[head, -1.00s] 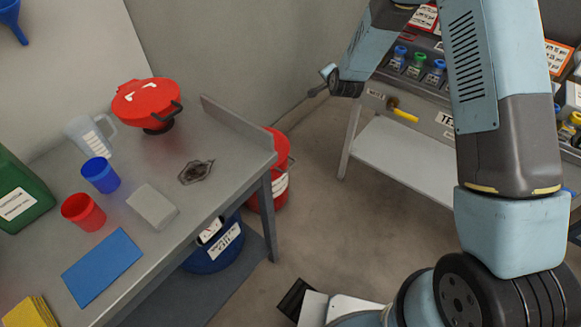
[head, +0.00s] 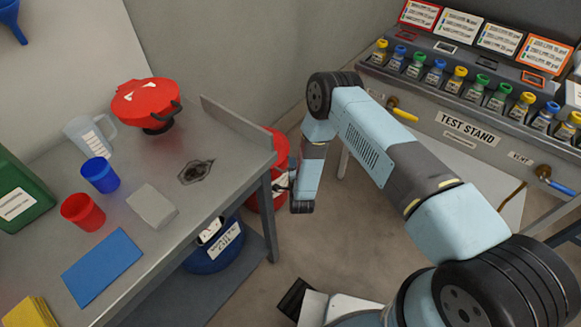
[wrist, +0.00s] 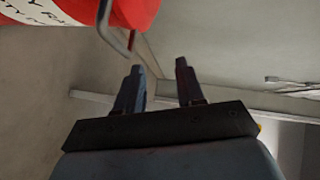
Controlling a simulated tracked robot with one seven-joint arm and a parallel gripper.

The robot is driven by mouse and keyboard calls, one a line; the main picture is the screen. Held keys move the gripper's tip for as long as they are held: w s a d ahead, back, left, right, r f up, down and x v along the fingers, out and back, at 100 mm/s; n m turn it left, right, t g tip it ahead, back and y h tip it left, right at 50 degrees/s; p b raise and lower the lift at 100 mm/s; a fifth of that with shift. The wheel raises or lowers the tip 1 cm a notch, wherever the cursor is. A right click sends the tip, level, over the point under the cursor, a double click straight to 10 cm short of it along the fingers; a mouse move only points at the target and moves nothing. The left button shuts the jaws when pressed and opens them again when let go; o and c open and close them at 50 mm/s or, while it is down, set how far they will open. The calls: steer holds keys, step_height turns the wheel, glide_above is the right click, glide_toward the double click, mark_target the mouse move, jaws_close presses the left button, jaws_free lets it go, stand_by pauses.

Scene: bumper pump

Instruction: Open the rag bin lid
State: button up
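The rag bin (head: 279,150) is red and stands on the floor past the right end of the workbench, partly hidden by the bench and my arm. In the wrist view, the red bin (wrist: 138,10) fills the top left corner, with a white printed label and a bent grey bar (wrist: 106,30) hanging at its edge. Whether its lid is shut cannot be made out. My gripper (wrist: 158,68) is open and empty, its two dark fingers apart. The bar's end is close to the left fingertip in the picture; contact cannot be told. In the head view my forearm hides most of the gripper.
The workbench (head: 222,150) edge is just left of the bin. The test stand (head: 470,125) with several bottles is at right.

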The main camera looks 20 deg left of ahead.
steer(key=s+d+f, duration=0.1)
steer(key=s+f, duration=0.4)
steer(key=f, duration=0.1)
steer(key=shift+m+t, duration=0.3)
steer(key=shift+m, duration=0.1)
steer(key=x, duration=1.1)
steer(key=shift+w, duration=0.25)
jaws_close()
